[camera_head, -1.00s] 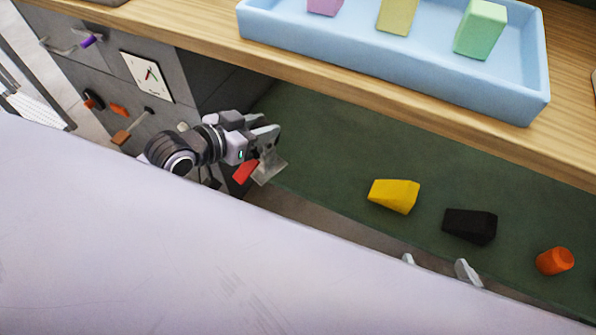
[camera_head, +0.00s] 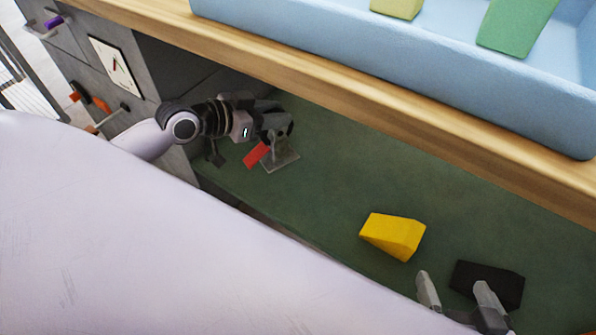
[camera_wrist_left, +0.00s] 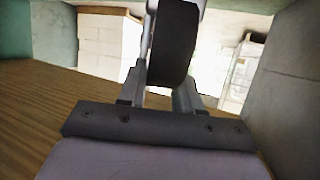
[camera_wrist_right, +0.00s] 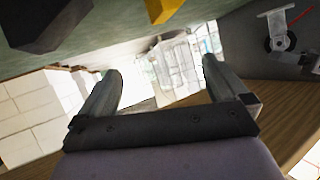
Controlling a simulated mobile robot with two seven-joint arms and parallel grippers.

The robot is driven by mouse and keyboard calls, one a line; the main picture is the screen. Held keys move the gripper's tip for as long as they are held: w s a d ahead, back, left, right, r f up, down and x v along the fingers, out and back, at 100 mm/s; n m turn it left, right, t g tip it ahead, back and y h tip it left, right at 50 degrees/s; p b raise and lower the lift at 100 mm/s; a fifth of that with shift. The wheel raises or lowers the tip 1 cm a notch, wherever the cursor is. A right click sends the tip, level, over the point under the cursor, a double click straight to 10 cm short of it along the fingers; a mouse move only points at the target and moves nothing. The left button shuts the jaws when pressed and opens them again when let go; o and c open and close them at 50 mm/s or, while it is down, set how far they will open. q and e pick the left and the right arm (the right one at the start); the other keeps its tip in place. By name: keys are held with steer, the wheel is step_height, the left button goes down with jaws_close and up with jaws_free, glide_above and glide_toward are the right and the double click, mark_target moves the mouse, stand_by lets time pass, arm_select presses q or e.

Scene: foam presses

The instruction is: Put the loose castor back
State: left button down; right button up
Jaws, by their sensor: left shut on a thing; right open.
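The castor shows a grey metal plate (camera_head: 283,164), a red tab (camera_head: 257,154) and, in the left wrist view, a dark wheel (camera_wrist_left: 174,45). My left gripper (camera_head: 278,122) is shut on the castor, with the wheel between its fingers. The plate and tab point away from the gripper, over the green surface; whether they touch it I cannot tell. The castor (camera_wrist_right: 277,28) also shows at the upper right of the right wrist view. My right gripper (camera_head: 458,292) is open and empty, near the black wedge; it also shows in the right wrist view (camera_wrist_right: 158,85).
A yellow wedge (camera_head: 393,236) and a black wedge (camera_head: 500,284) are on the green surface (camera_head: 330,200). A wooden edge (camera_head: 300,75) runs above it, carrying a blue tray (camera_head: 400,65) with foam blocks. Grey drawers (camera_head: 60,45) stand at the left. My pale arm fills the lower left.

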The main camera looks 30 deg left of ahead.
mark_target(280, 146)
arm_select(q)
steer(key=shift+w+d+r, duration=0.1)
steer(key=shift+w+d, duration=0.05)
steer(key=shift+w, duration=0.2)
steer(key=shift+w+d+f, duration=0.1)
steer(key=shift+f, duration=0.2)
step_height(280, 146, down, 8)
steer(key=b, duration=0.4)
steer(key=shift+f+b, duration=0.25)
steer(key=shift+b, duration=0.05)
steer(key=shift+f, duration=0.4)
arm_select(e)
steer(key=w+a+y, duration=0.1)
steer(key=a+y, duration=0.1)
steer(key=a, duration=0.1)
steer(key=shift+w+f+m+y, duration=0.3)
steer(key=shift+w+f+m, duration=0.1)
arm_select(q)
steer(key=shift+f+b, duration=0.25)
steer(key=shift+b, duration=0.05)
steer(key=c, duration=0.8)
jaws_free()
arm_select(e)
steer(key=shift+d, duration=0.1)
